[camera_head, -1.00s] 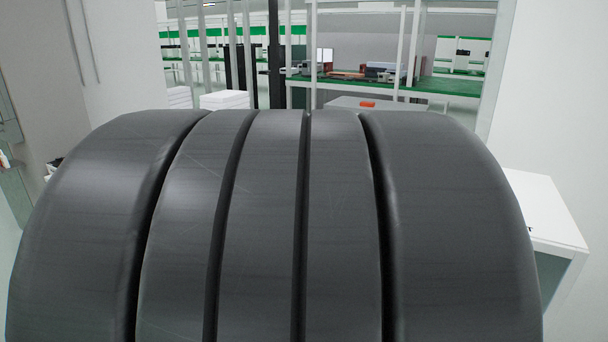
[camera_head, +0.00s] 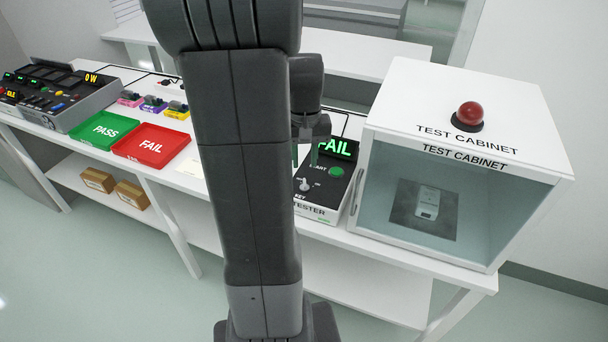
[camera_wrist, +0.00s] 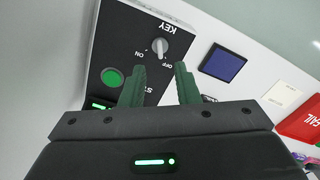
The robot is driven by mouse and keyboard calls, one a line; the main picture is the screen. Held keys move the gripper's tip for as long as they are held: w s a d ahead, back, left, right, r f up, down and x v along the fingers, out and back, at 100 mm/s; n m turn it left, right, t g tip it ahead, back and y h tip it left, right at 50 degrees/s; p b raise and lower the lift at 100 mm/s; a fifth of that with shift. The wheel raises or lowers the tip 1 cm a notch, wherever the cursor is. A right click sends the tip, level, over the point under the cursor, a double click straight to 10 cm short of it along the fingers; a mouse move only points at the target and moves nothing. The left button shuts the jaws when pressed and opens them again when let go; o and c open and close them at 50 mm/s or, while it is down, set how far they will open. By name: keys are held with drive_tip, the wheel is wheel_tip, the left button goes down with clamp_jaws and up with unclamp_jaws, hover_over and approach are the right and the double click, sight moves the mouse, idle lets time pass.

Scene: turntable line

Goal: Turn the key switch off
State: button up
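The key switch (camera_wrist: 160,47) is a small light grey knob on the black face of the tester (camera_wrist: 113,50). In the wrist view it stands roughly upright between the printed ON and OFF marks; I cannot tell which it points to. In the head view the key switch (camera_head: 304,185) is near the front of the tester (camera_head: 322,214), beside a green button (camera_head: 336,172) and a lit FAIL display (camera_head: 335,148). My gripper (camera_wrist: 160,67) has green fingers, spread and empty. It hangs over the tester, with the key switch just beyond the fingertips in the wrist view.
A white test cabinet (camera_head: 398,140) with a red dome light stands right of the tester. A red FAIL tray (camera_head: 152,145) and green PASS tray (camera_head: 103,130) lie to the left. A dark blue square (camera_wrist: 222,63) lies beside the tester.

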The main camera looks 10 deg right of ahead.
sight(304, 179)
wheel_tip(304, 179, down, 6)
drive_tip(key=shift+f, duration=0.2)
drive_tip(key=shift+c, duration=0.2)
clamp_jaws()
